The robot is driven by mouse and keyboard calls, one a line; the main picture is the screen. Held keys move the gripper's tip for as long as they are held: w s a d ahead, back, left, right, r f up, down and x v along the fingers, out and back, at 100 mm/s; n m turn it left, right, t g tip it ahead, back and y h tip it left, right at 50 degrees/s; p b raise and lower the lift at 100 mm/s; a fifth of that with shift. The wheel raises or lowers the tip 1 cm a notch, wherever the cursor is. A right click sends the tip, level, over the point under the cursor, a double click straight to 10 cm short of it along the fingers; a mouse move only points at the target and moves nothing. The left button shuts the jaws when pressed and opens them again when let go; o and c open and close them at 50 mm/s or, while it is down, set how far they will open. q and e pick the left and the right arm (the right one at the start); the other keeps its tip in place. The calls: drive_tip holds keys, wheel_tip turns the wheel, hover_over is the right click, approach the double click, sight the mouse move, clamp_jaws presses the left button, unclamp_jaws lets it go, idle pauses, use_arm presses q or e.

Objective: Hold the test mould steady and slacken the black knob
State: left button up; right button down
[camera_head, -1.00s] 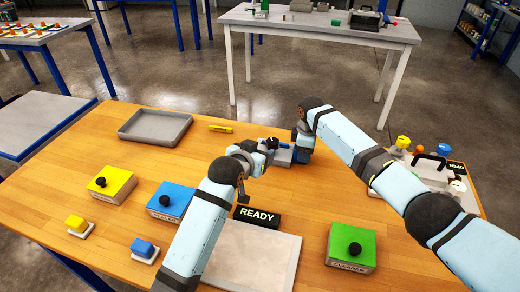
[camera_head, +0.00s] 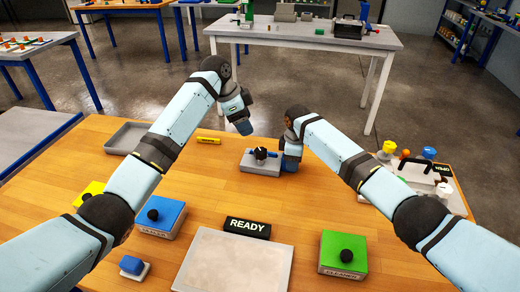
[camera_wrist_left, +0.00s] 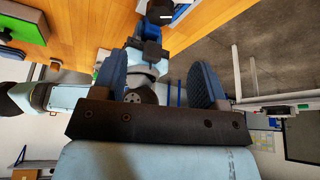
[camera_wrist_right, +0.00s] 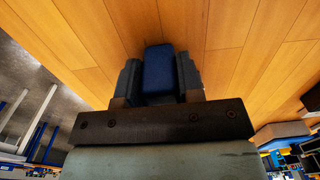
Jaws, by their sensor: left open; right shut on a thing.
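The test mould (camera_head: 262,168) is a grey block lying flat on the wooden table, with a black knob (camera_head: 261,153) on top that bears a white mark. My right gripper (camera_head: 291,162) is at the mould's right end. In the right wrist view it is shut on a blue block (camera_wrist_right: 158,70), which looks like the mould's grip. My left gripper (camera_head: 241,126) is open and empty, raised above and behind the mould, apart from the knob.
A grey tray (camera_head: 128,137) and a yellow marker (camera_head: 209,140) lie at the back left. A READY sign (camera_head: 247,227), a pale plate (camera_head: 235,264), a blue box (camera_head: 163,220) and a green box (camera_head: 343,254) stand in front. A caddy (camera_head: 425,178) stands at right.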

sight(261, 151)
use_arm(q)
drive_tip(key=x, duration=1.1)
drive_tip(key=shift+d+f, duration=0.1)
drive_tip(key=shift+f, duration=0.3)
drive_tip(key=c, duration=0.9)
